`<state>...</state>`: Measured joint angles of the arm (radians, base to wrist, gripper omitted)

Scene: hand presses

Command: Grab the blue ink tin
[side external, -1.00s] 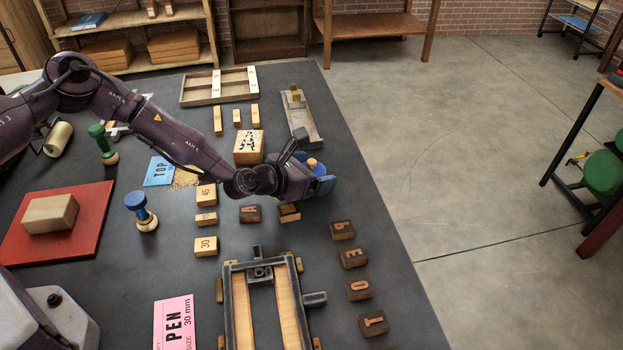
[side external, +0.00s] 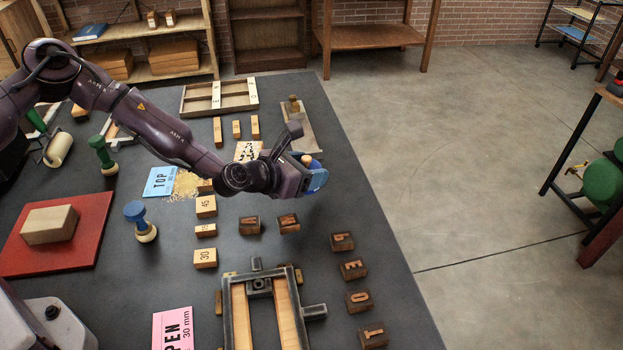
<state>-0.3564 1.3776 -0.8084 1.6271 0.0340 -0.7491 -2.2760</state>
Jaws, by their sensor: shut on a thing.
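My gripper (side external: 304,176) is at the end of my purple arm, above the dark table near its right edge. It is shut on a blue thing, which I take to be the blue ink tin (side external: 319,181). The tin shows on the far right side of the gripper and looks clear of the table. The gripper body hides much of it, and the fingertips are hard to make out. A small tan knob shows just above the blue part.
Wooden letter blocks (side external: 288,222) lie below the gripper. A metal frame (side external: 236,320) stands at the front. A long tray with a post (side external: 300,130) lies behind the gripper. Number blocks (side external: 205,258) and a blue-handled stamp (side external: 136,212) are left. Open floor lies right of the table.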

